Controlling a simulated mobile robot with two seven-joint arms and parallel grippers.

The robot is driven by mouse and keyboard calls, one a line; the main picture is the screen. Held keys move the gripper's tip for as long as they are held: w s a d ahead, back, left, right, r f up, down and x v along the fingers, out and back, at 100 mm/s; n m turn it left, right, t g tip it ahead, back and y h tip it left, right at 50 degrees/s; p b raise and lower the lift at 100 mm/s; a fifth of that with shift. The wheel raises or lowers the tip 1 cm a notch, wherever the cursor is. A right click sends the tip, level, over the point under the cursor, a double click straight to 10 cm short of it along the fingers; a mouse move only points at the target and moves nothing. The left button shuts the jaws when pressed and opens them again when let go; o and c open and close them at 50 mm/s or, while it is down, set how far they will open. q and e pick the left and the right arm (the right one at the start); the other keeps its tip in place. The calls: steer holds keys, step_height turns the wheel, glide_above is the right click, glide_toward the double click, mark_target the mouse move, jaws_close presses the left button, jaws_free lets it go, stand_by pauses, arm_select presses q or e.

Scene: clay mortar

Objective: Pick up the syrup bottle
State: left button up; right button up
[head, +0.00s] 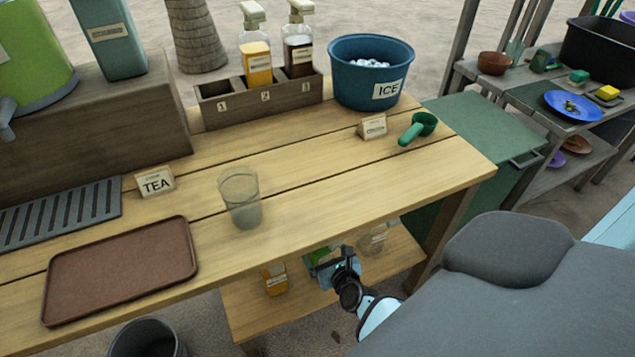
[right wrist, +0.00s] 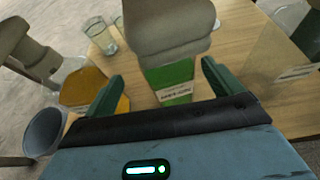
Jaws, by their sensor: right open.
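A bottle with green contents, a pale label and a beige pump top (right wrist: 174,82) stands on the lower shelf (head: 395,262). Its label is too small to read. In the head view only a bit of its green (head: 318,256) shows behind my right gripper (head: 335,270). In the right wrist view the open fingers of that gripper (right wrist: 160,88) are on either side of the bottle, with gaps visible. A yellow bottle (head: 275,280) stands to the left on the same shelf; it also shows in the right wrist view (right wrist: 88,88). My left gripper is not in view.
The wooden tabletop (head: 330,200) overhangs the shelf. A clear cup (head: 240,197) stands on it. A rack (head: 230,105) holds yellow and dark pump bottles; slot 1 is empty. Glasses (right wrist: 100,36) stand on the shelf. A grey bin (head: 150,338) is on the floor.

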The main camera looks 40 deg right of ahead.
steer(key=shift+d+r+b+x, duration=0.15)
steer(key=shift+b+x, duration=0.3)
steer(key=shift+x, duration=0.85)
steer(key=shift+d+r+b+x, duration=0.1)
steer(key=shift+b+x, duration=0.3)
steer(key=shift+x, duration=0.9)
jaws_close()
steer(key=shift+w+r, duration=0.1)
steer(key=shift+r, duration=0.05)
